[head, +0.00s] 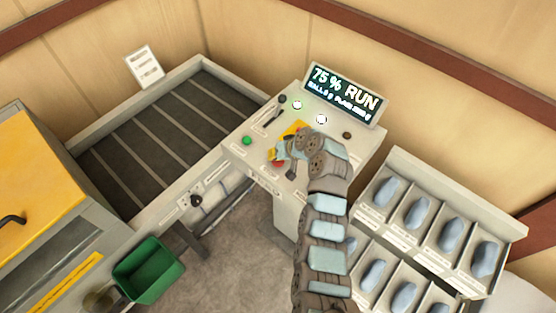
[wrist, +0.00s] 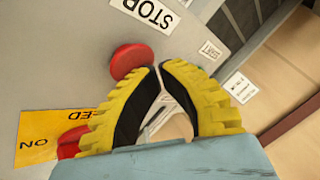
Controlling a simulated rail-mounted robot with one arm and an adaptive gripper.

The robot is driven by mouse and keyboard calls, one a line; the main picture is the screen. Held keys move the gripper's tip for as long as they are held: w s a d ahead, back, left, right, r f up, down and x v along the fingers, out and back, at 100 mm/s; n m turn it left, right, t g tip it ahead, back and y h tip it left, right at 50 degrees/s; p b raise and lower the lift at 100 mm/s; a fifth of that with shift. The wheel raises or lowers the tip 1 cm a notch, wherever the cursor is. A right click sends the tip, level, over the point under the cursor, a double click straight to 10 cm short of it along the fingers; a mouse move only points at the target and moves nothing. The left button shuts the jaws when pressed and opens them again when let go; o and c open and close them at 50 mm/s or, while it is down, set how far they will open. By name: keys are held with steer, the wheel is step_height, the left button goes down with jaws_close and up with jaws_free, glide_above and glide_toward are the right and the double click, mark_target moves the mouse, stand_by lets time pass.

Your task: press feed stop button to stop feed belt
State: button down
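A round red button (wrist: 130,60) beside a "STOP" label (wrist: 145,12) is in the wrist view, just left of my fingertips. My gripper (wrist: 158,70) has yellow ribbed fingers with black pads, and their tips meet with nothing seen between them. I cannot tell whether the tips touch the button. In the head view my gripper (head: 280,156) is over the left part of the control console (head: 238,130), with red showing beside it. The dark slatted belt (head: 160,130) lies to the left. The display (head: 342,94) reads "75% RUN".
A second red part (wrist: 72,140) sits on a yellow plate (wrist: 40,140), partly behind a finger. A green button (head: 247,141) and white buttons (head: 321,119) are on the console. Trays of grey-blue pieces (head: 418,213) stand right; a green bin (head: 150,270) is lower left.

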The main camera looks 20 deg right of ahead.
mark_target(274, 160)
steer(key=shift+f+b, duration=0.3)
steer(key=shift+f, duration=0.05)
stand_by(0.3)
steer(key=shift+r, duration=1)
steer(key=shift+p, duration=0.3)
steer(key=shift+r+p, duration=0.65)
steer(key=shift+r, duration=1.9)
steer(key=shift+f, duration=0.1)
